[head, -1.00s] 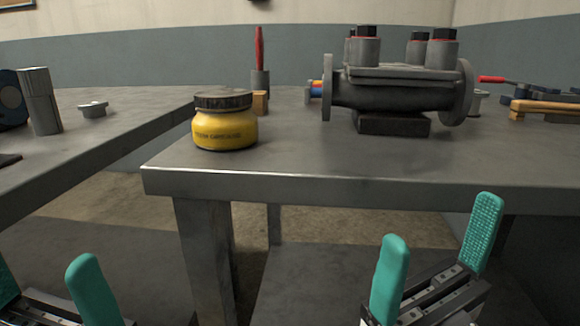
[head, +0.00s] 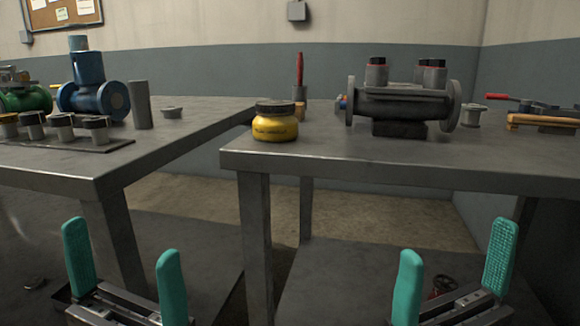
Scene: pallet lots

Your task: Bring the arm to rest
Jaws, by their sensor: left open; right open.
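My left gripper (head: 122,268) is at the lower left of the head view, its two teal fingers wide apart with nothing between them. My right gripper (head: 455,270) is at the lower right, also open and empty. Both are in front of the tables and appear lower than the tabletops, touching nothing that I can see. The arm links behind the grippers are mostly out of frame.
The right table (head: 340,165) holds a yellow jar (head: 275,128) near its left corner, a dark flanged valve body (head: 400,104) and red-handled tools. The left table (head: 70,165) holds a blue valve (head: 92,95), a green valve (head: 28,97) and several capped cylinders. A gap separates the tables.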

